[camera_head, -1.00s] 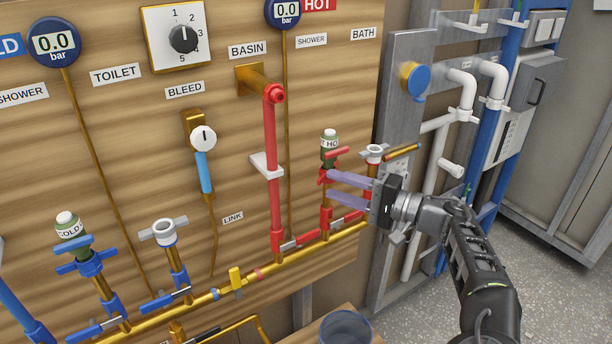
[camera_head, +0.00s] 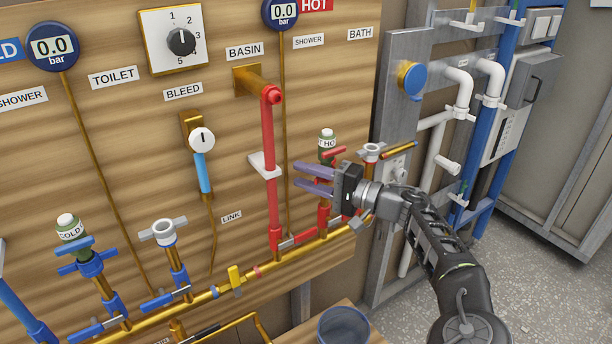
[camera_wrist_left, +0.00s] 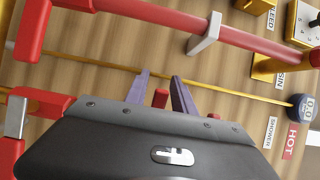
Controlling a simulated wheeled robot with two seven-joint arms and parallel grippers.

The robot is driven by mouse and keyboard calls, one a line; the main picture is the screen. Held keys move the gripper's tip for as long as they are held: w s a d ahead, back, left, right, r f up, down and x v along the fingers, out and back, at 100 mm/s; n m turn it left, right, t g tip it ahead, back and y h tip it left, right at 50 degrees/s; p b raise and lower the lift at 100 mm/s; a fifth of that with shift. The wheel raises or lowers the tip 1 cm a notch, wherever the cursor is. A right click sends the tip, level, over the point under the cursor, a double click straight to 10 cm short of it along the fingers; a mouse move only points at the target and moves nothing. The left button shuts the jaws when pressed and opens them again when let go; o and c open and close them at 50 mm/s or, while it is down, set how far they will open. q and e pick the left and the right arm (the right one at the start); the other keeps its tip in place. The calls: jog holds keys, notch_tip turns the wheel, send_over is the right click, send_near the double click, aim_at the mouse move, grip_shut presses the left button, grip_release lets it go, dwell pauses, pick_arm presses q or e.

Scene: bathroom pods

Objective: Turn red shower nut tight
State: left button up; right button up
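The green-bodied hot valve with a white label (camera_head: 327,143) stands on the right part of the board, with a red lever (camera_head: 335,154) just below its body. The gripper hides the nut in the head view. In the left wrist view the two fingers (camera_wrist_left: 159,75) are apart, with a small red piece (camera_wrist_left: 160,98) between them, apparently part of the nut. Contact cannot be told. My right gripper is not in view.
A thick red pipe (camera_head: 269,160) with a white bracket (camera_head: 263,165) stands just left of the fingertips. The brass manifold (camera_head: 250,272) runs below. Bare board lies between the fingertips and the pipe.

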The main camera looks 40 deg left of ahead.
pick_arm(q)
grip_shut()
jog(key=shift+a+f+m+t+b, duration=0.1)
jog(key=shift+m+t+b, duration=0.25)
jog(key=shift+t, duration=0.25)
jog(key=t, duration=0.1)
jog(key=m+t+b, duration=0.1)
jog(key=a+m+t+b, duration=0.1)
jog(key=shift+w+f, duration=0.15)
jog(key=shift+w, duration=0.15)
jog(key=shift+w+a+r+m+t+b, duration=0.15)
jog(key=shift+m+t+b, duration=0.35)
jog(key=shift+t, duration=0.3)
jog(key=shift+w+a+m+t+b, duration=0.1)
jog(key=shift+w+m+t+b, duration=0.05)
jog(key=shift+m+t+b, duration=0.55)
jog(key=shift+w+a+r+m+t+b, duration=0.15)
jog(key=shift+m+t+b, duration=0.2)
jog(key=shift+t, duration=0.55)
jog(key=shift+f, duration=0.1)
jog(key=shift+o, duration=0.9)
grip_release()
